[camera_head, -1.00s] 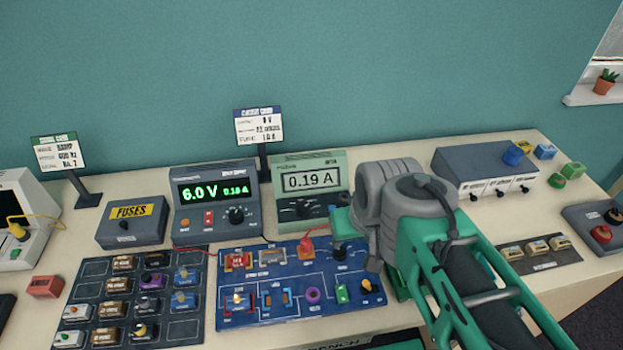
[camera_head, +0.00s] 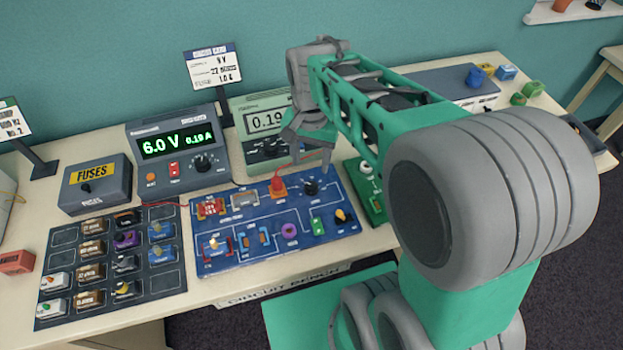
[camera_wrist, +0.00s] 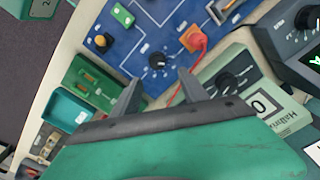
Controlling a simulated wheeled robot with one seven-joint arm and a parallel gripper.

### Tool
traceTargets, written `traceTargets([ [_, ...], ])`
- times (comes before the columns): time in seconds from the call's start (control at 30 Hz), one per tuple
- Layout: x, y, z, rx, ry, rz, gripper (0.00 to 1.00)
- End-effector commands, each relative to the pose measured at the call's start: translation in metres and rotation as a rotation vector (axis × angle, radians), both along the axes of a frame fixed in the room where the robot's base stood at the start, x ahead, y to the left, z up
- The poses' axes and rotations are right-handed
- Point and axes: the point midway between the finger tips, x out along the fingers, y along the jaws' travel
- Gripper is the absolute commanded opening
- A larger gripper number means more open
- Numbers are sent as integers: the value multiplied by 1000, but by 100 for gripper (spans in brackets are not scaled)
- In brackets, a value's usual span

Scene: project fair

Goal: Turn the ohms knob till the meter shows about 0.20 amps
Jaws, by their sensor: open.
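The ohms knob looks to be the black round knob (camera_head: 311,187) at the top right of the blue circuit board (camera_head: 215,262). In the wrist view the knob (camera_wrist: 157,62) has a white pointer mark and sits just beyond the fingertips, between them. My gripper (camera_wrist: 158,78) is open and empty, apart from the knob. In the head view my gripper (camera_head: 310,155) hangs above the board's top right corner. The pale green meter (camera_head: 246,104) reads 0.19; its right side is hidden by my arm.
The power supply (camera_head: 178,170) left of the meter shows 6.0 V and 0.19 A. A red plug (camera_head: 278,186) with a red wire stands close left of the knob. A parts tray (camera_head: 62,240) lies left.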

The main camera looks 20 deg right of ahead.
Motion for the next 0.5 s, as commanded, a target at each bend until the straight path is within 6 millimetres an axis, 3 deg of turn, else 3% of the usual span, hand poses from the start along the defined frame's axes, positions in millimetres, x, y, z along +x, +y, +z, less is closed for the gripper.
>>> traceTargets([
  [0.1,-6,0,-2,1,21,-132,52],
  [0.23,-7,0,-10,1,25,-174,52],
  [0.5,-7,-1,-59,1,26,-172,52],
])
